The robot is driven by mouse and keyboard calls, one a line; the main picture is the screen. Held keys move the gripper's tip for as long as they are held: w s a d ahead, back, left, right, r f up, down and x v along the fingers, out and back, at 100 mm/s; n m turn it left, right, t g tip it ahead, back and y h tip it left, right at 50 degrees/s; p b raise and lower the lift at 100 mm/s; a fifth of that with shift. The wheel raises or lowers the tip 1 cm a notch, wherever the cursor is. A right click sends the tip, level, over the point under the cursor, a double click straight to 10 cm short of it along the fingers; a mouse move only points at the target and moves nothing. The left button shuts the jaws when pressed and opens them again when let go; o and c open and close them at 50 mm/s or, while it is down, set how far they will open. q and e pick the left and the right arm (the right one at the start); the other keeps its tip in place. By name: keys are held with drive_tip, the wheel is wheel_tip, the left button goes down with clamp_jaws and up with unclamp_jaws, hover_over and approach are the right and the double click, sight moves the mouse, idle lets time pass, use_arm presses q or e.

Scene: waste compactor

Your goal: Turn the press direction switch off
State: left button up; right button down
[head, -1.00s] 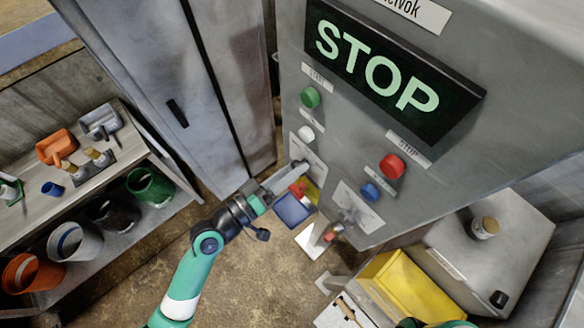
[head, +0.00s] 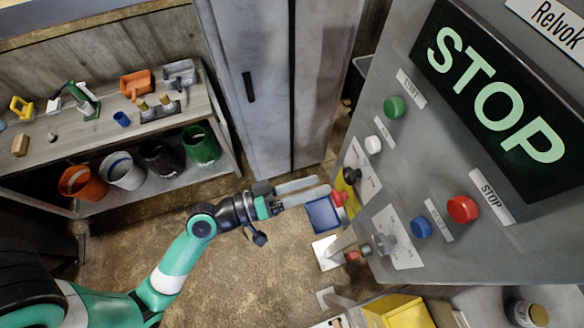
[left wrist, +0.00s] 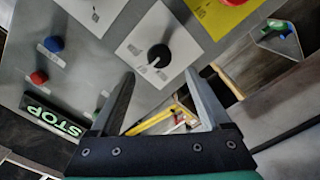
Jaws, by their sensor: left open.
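A black rotary switch (head: 351,175) sits on a white plate on the grey control panel, and I take it for the press direction switch. In the left wrist view the black knob (left wrist: 158,56) lies ahead, between the lines of the two fingers, on its white plate (left wrist: 176,37). The plate's labels are too small to read. My left gripper (head: 324,187) is open and empty. Its fingers point at the panel, with the tips just short of the knob. My right gripper is out of view.
Above the switch are a white button (head: 373,144) and a green button (head: 395,107). To the right are a metal lever switch (head: 384,244), a blue button (head: 421,227) and a red button (head: 462,209).

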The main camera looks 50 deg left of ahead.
use_arm(q)
drive_tip(key=v, duration=0.4)
drive_tip(key=shift+s+a+b, duration=0.1)
drive_tip(key=shift+s+b, duration=0.2)
drive_tip(key=shift+b, duration=0.1)
